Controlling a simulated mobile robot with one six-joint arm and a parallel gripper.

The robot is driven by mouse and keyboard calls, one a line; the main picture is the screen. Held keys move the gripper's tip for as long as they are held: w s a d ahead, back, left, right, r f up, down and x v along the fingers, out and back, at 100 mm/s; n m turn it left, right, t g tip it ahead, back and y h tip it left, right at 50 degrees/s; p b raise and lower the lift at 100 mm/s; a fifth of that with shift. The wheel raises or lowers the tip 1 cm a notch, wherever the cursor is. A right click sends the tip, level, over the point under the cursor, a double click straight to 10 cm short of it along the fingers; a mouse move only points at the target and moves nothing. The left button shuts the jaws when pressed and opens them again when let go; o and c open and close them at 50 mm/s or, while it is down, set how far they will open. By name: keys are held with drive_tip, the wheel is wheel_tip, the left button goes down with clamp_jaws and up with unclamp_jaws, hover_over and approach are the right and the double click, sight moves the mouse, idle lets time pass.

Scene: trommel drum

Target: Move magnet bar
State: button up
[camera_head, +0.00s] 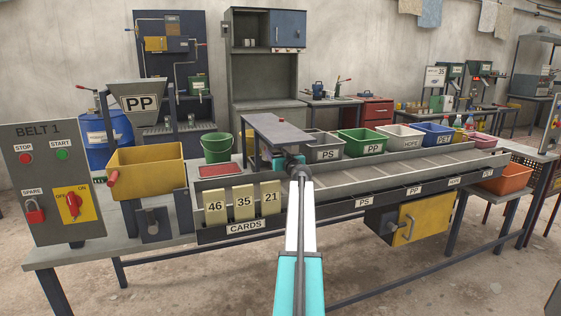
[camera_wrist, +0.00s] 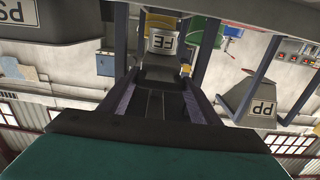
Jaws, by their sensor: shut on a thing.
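In the wrist view, the two dark fingers of my gripper (camera_wrist: 162,92) are shut on a dark grey block (camera_wrist: 162,72) that I take to be the magnet bar. A pale label reading FE (camera_wrist: 163,41) shows at its far end; I cannot tell whether the label is on the bar or behind it. In the head view, my gripper (camera_head: 278,161) is just below a dark grey slab (camera_head: 276,132) above the belt's left part. The slab and my wrist hide the fingers and the bar there. I cannot tell whether they touch the slab.
Bins marked PS (camera_head: 327,153), PP (camera_head: 372,148) and others line the far side of the belt (camera_head: 400,170). A card rack (camera_head: 243,226) is at the front. A green bucket (camera_head: 216,149), a yellow bin (camera_head: 147,172) and the PP hopper (camera_head: 140,103) stand left.

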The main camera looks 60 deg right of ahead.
sight(275, 150)
drive_tip(key=b+x, duration=0.3)
drive_tip(key=x, duration=0.2)
drive_tip(key=shift+s+d+f, duration=0.1)
drive_tip(key=shift+d, duration=0.1)
drive_tip(key=shift+r, duration=0.3)
drive_tip(key=shift+w, duration=0.25)
drive_tip(key=o, duration=1.4)
drive_tip(key=shift+w+d+f, duration=0.1)
